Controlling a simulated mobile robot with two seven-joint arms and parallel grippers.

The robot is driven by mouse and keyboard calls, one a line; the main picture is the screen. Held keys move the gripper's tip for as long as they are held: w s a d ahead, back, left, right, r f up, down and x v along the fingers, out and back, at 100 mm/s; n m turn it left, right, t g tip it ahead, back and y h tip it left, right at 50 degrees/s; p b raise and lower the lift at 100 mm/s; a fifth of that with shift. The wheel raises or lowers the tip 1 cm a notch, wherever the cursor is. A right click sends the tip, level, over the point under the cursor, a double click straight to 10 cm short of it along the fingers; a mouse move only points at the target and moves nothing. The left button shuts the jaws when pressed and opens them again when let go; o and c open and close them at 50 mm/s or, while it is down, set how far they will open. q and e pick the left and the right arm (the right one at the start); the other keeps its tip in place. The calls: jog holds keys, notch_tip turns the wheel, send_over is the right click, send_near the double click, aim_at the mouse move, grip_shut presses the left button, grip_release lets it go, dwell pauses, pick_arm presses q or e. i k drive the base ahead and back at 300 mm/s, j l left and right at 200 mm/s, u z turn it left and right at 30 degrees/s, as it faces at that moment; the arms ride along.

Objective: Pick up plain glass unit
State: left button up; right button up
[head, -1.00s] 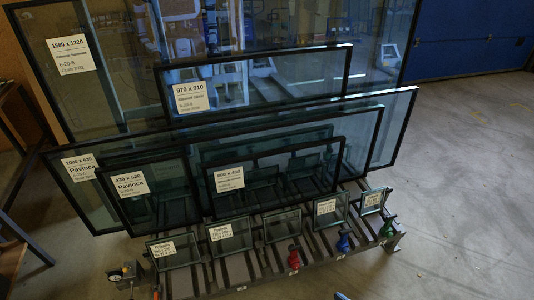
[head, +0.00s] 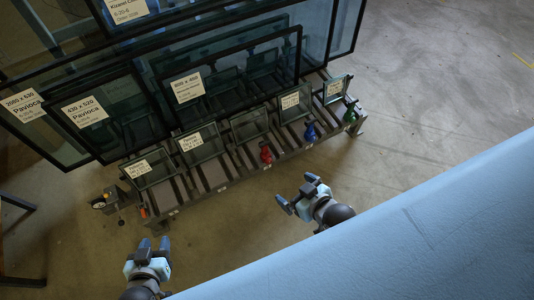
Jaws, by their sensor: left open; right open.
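The plain glass unit (head: 250,125) is the small dark-framed pane without a label, in the middle of the front row on the rack (head: 222,188). It leans back in its slot between labelled panes. My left gripper (head: 154,244) is open and empty over the floor, in front of the rack's left part and well apart from the unit. My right gripper (head: 297,191) is open and empty, in front of the rack to the lower right of the unit. Neither gripper touches any glass.
Small labelled panes flank it: (head: 205,153) on the left, (head: 295,112) on the right. Larger framed panes stand behind. A red clamp (head: 266,153), a blue clamp (head: 310,132) and a green clamp (head: 351,114) line the rack's front edge. Floor at right is clear.

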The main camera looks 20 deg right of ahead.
aim_at(245, 128)
jog(key=u, duration=2.05)
jog(key=z, duration=2.6)
jog(key=u, duration=0.65)
jog(key=i+l+u, duration=0.15)
jog(key=l+u, duration=0.15)
jog(key=i+l+u, duration=0.25)
jog(key=l+u, duration=0.3)
jog(key=l, duration=0.1)
